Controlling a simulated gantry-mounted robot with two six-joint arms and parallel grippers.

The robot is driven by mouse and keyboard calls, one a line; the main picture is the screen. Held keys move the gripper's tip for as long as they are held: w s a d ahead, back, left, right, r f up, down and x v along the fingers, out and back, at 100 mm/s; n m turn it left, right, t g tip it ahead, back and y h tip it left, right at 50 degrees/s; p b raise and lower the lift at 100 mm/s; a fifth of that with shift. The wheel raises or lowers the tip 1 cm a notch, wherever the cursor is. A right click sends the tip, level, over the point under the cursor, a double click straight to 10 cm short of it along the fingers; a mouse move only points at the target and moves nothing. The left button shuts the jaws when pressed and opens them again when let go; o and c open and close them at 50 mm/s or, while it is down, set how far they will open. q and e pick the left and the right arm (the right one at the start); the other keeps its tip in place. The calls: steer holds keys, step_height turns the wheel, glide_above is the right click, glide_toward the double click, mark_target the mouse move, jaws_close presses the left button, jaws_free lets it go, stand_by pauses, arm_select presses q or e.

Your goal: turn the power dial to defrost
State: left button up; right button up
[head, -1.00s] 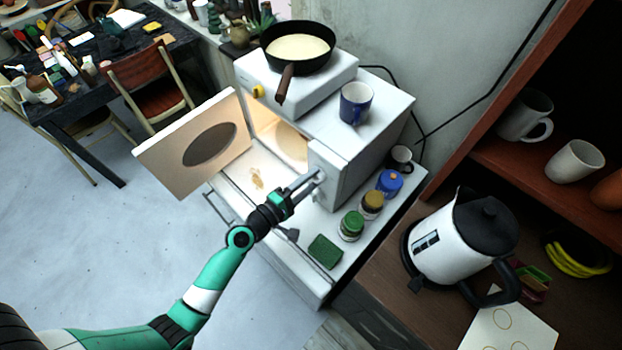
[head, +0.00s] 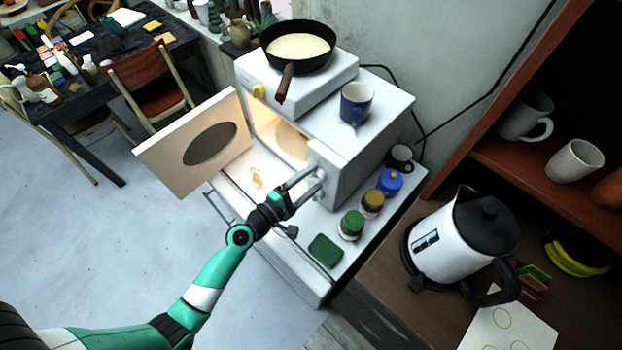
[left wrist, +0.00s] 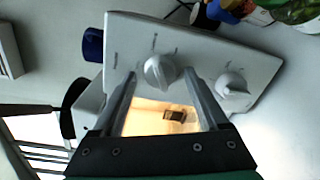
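The white microwave (head: 345,160) stands with its door (head: 185,140) swung open to the left and its inside lit. Its control panel (left wrist: 215,55) faces the left wrist camera and carries two round dials. One dial (left wrist: 160,72) lies between the fingertips of my left gripper (head: 316,177), in line with them; I cannot tell whether they touch it. The other dial (left wrist: 234,88) sits to its right in that view. The panel marks are too small to read, so I cannot tell which is the power dial. My left gripper is open. My right gripper is out of view.
A pan (head: 298,45) rests on a small white stove, and a blue mug (head: 356,102) on the microwave. Several jars, including a green-lidded one (head: 351,225), and a green sponge (head: 325,250) lie close to the gripper's right. A kettle (head: 455,245) stands further right.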

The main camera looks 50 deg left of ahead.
arm_select(q)
steer(key=s+b, duration=0.1)
steer(key=s, duration=1)
steer(key=shift+s+d+r, duration=0.15)
steer(key=shift+s+r, duration=0.15)
steer(key=shift+r, duration=0.05)
